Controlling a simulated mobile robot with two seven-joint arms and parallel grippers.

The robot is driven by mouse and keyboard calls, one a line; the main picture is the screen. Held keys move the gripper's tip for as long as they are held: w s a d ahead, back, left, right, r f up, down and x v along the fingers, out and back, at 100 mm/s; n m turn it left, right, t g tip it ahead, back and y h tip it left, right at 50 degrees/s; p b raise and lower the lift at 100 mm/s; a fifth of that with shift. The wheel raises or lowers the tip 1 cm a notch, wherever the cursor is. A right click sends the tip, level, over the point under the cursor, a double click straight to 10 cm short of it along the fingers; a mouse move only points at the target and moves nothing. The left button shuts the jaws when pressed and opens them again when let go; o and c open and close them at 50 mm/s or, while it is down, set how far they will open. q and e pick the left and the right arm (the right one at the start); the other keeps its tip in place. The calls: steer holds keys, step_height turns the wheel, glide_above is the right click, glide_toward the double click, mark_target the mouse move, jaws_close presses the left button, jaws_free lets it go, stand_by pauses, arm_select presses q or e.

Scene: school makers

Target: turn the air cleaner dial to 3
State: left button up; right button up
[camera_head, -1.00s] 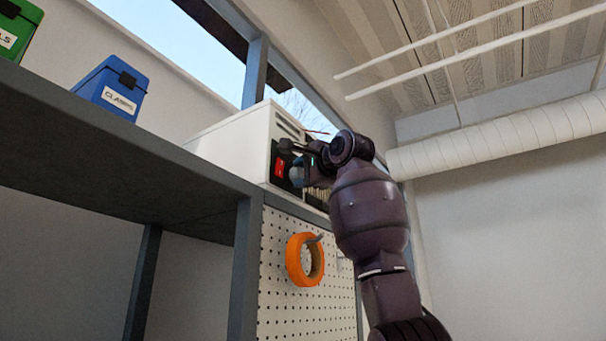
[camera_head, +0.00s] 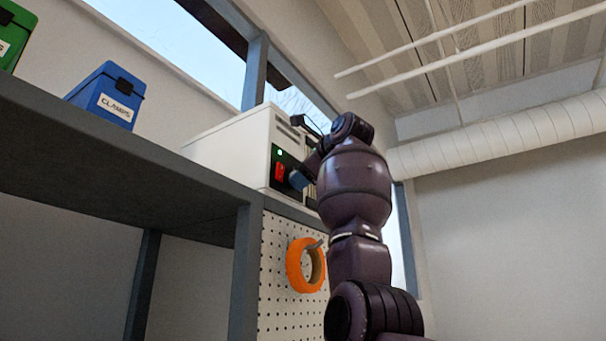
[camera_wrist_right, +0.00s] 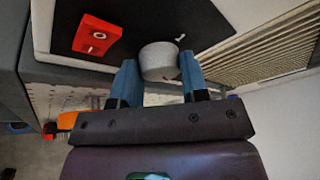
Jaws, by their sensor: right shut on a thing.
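The air cleaner (camera_head: 232,150) is a white box on the shelf, with a dark control panel on its front. Its grey round dial (camera_wrist_right: 159,61) sits on the black panel in the right wrist view, with a small white mark just above it. I cannot read any number at the dial. My right gripper (camera_wrist_right: 158,66) is shut on the dial, one blue finger on each side. In the head view the right gripper (camera_head: 298,178) is at the panel and partly hides the dial. My left gripper is in neither view.
A red switch (camera_wrist_right: 97,35) is left of the dial; it also shows in the head view (camera_head: 279,173). A ribbed grille (camera_wrist_right: 262,52) is to the right. Blue (camera_head: 108,95) and green (camera_head: 14,35) bins stand on the shelf. Orange tape (camera_head: 305,265) hangs on the pegboard below.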

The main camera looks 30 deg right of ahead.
steer(key=shift+m, duration=0.3)
stand_by(0.4)
steer(key=o, duration=0.9)
steer(key=shift+d, duration=0.1)
steer(key=shift+s, duration=0.1)
steer(key=shift+s+d+r+b, duration=0.1)
steer(key=shift+s+r+b, duration=0.35)
steer(key=shift+s, duration=1.3)
steer(key=shift+s+d+r+b, duration=0.15)
steer(key=shift+s+r+b, duration=0.25)
steer(key=shift+s, duration=1.35)
steer(key=shift+s+d+r+b, duration=0.1)
steer(key=shift+s+r+b, duration=0.35)
steer(key=shift+s, duration=1.3)
steer(key=shift+f, duration=0.15)
